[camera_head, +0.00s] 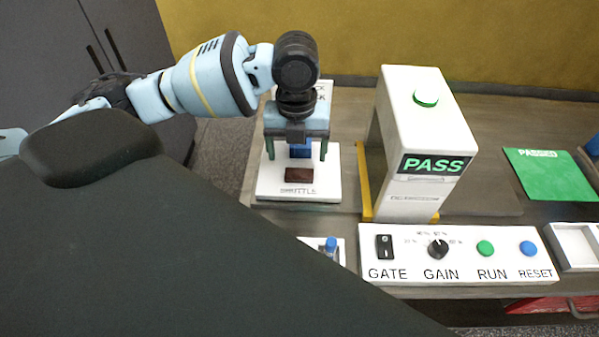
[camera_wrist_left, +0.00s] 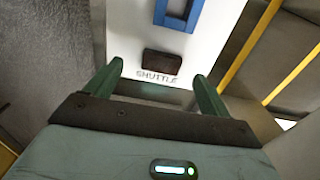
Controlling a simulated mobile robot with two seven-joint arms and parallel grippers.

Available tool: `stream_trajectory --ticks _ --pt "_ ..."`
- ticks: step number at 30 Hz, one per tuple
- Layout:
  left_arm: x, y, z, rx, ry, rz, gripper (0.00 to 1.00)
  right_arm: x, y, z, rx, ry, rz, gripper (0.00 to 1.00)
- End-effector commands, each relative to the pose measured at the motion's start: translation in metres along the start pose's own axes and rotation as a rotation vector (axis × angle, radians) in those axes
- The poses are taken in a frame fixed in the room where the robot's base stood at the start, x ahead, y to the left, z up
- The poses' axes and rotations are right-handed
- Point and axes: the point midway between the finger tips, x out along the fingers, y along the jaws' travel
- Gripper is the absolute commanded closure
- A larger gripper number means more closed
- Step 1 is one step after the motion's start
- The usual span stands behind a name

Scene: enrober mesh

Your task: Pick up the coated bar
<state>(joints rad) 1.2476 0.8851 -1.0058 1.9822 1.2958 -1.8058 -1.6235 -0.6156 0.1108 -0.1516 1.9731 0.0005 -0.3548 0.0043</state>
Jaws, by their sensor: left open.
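The coated bar (camera_head: 298,175) is a small dark brown block lying on the white shuttle plate (camera_head: 325,190) in the head view. In the left wrist view the bar (camera_wrist_left: 162,63) lies between the "SHUTTLE" lettering and a blue frame-like part (camera_wrist_left: 180,12). My left gripper (camera_head: 297,158) is open, with green fingers pointing down over the shuttle. In the left wrist view its fingertips (camera_wrist_left: 158,72) are spread wider than the bar, one to each side. Nothing is between the fingers' grip, and the bar is apart from them. My right gripper is not in view.
A white gate housing (camera_head: 412,120) with a lit "PASS" sign stands right of the shuttle, beside yellow rails (camera_head: 364,185). A control panel (camera_head: 460,268) with a switch, knob and buttons is in front. A green "PASSED" mat (camera_head: 550,178) lies at the right.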

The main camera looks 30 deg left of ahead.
Motion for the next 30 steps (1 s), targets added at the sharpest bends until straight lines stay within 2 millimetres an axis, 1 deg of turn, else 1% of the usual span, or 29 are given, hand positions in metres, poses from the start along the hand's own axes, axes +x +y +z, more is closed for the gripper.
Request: stream_trajectory --ticks 6,9,13,19,20,28,30 --pt "0.031 -0.004 -0.004 0.002 0.004 0.003 0.18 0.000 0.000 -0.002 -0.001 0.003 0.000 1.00" --pt "0.042 -0.004 -0.003 0.000 0.001 0.003 0.18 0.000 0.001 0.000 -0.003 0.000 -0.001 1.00" --pt "0.048 -0.004 -0.003 0.001 0.000 0.001 0.18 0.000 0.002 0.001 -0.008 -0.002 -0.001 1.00" --pt "0.048 -0.004 -0.003 0.001 -0.001 0.001 0.18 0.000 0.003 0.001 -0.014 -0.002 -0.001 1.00" --pt "0.048 -0.004 -0.003 0.001 -0.001 0.001 0.21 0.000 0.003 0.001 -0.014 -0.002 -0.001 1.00" --pt "0.048 -0.004 -0.003 0.001 -0.001 0.001 0.56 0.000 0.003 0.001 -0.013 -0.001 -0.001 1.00" --pt "0.048 -0.004 -0.003 0.001 -0.001 0.001 0.57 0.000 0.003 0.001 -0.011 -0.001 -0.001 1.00"
